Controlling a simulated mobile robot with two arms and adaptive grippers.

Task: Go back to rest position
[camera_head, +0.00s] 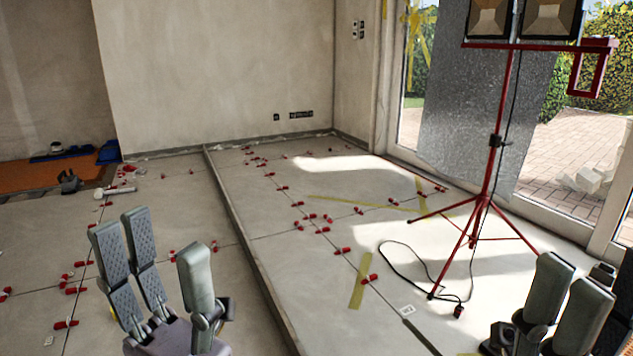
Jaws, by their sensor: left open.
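My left gripper (160,248) is at the lower left, above the tiled floor. Its two ribbed fingers on the left stand well apart from the single finger on the right; it is open with nothing between them. My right gripper (577,285) is at the lower right edge, with two grey fingers pointing up. The rest of it is partly hidden or cut off, so its opening is unclear. Red levelling clips (343,250) stand along the joints of the large grey floor tiles (290,215).
A red tripod (484,195) with work lights (520,18) stands at right, its black cable (412,262) on the floor. A raised edge (244,240) runs through the middle. Loose tools (118,190) lie at left. Yellow tape (361,280) lies on the tiles. Glass doors are behind.

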